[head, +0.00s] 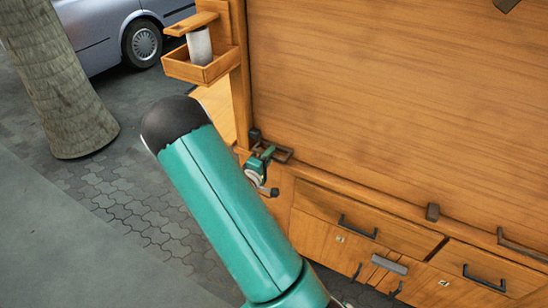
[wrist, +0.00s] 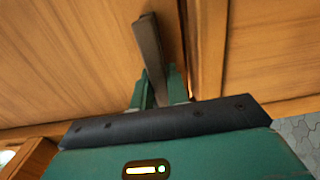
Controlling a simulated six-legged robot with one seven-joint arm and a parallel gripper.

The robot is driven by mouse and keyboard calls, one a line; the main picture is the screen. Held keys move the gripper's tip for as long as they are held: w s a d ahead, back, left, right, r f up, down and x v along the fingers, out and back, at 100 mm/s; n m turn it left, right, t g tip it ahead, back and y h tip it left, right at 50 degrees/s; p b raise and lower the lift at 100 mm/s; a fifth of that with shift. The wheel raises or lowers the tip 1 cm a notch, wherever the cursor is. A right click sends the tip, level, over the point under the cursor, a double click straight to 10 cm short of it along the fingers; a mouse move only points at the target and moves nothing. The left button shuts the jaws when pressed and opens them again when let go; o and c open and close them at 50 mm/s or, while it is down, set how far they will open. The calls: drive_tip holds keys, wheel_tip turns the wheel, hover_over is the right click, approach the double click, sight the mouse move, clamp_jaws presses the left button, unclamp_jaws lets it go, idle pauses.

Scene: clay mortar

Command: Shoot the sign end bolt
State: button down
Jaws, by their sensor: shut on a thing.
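My gripper (head: 266,154) is at the left end of the wooden stall's front, at the lower corner of the large panel. In the wrist view its green fingers (wrist: 158,88) are shut on a dark metal bar, which I take to be the bolt (wrist: 148,42). The bolt stands out between the fingers, close to the wood. In the head view a dark bracket-like piece of the bolt (head: 283,154) shows just right of the fingers. The fingers hide part of it, and I cannot tell how far it is slid.
The large wooden panel (head: 400,100) fills the right. Drawers with dark handles (head: 358,227) lie below it. A small wooden shelf box (head: 203,70) holding a pale cylinder juts out above left. A tree trunk (head: 60,80) and a parked car (head: 100,35) stand left; paving (head: 140,205) is open.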

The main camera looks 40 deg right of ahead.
sight(260, 150)
drive_tip(key=shift+w+a, duration=0.3)
drive_tip(key=shift+w, duration=0.5)
drive_tip(key=shift+w+a, duration=0.3)
drive_tip(key=shift+w, duration=0.5)
drive_tip(key=c, duration=1.4)
unclamp_jaws()
drive_tip(key=shift+w, duration=0.15)
drive_tip(key=shift+c, duration=0.2)
drive_tip(key=shift+o, duration=0.4)
drive_tip(key=shift+s, duration=0.2)
drive_tip(key=v, duration=1.3)
drive_tip(key=shift+a, duration=0.4)
drive_tip(key=shift+r, duration=0.1)
